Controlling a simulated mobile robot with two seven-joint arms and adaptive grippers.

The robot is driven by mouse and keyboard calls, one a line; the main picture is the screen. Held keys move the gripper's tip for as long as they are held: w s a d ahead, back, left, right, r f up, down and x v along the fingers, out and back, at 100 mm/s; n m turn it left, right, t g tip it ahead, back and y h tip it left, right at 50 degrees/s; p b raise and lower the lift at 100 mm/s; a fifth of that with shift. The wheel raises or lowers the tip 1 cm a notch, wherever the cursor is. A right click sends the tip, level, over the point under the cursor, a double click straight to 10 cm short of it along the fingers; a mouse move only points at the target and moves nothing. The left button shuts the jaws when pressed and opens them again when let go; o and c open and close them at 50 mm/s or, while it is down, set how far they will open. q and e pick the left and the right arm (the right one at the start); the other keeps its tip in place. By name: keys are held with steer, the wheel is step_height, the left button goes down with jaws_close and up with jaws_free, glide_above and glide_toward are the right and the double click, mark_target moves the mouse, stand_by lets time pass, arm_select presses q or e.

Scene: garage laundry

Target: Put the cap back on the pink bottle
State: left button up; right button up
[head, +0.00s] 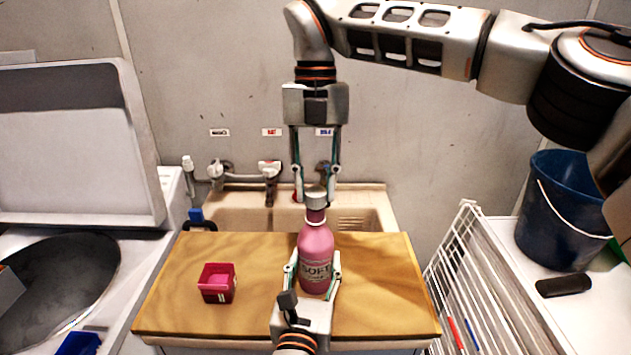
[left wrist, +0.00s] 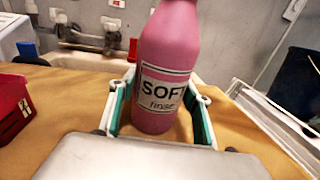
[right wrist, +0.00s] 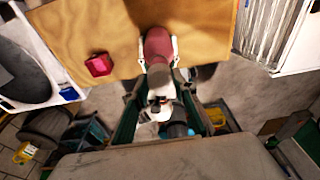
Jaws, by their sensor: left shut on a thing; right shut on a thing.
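The pink bottle (head: 316,250) stands upright on the wooden board, its label facing me; its lower body also fills the middle of the left wrist view (left wrist: 165,50). My left gripper (head: 313,276) is shut around the bottle's lower body from the front. The grey cap (head: 316,196) is right over the bottle's neck, in line with it; I cannot tell whether it is fully seated. My right gripper (head: 316,194) points straight down, shut on the cap with one finger on each side. In the right wrist view the cap (right wrist: 162,76) lies at the bottle's top end.
A small red box (head: 217,283) sits on the wooden board (head: 380,290) left of the bottle. Behind are a sink (head: 240,220) and taps (head: 268,175). A white wire rack (head: 465,260) and a blue bucket (head: 560,215) stand at right. The board's right side is clear.

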steer(key=shift+f, duration=0.7)
steer(key=shift+f, duration=0.55)
steer(key=m+y, duration=0.1)
steer(key=m, duration=0.5)
steer(key=shift+d, duration=0.1)
steer(key=m, duration=0.3)
steer(key=m+t, duration=0.1)
steer(key=m, duration=0.2)
steer(key=shift+s+y, duration=0.1)
steer(key=shift+y, duration=0.2)
steer(key=m+t, duration=0.1)
steer(key=m, duration=0.6)
steer(key=m+t, duration=0.1)
steer(key=m, duration=0.6)
steer(key=shift+s, duration=0.15)
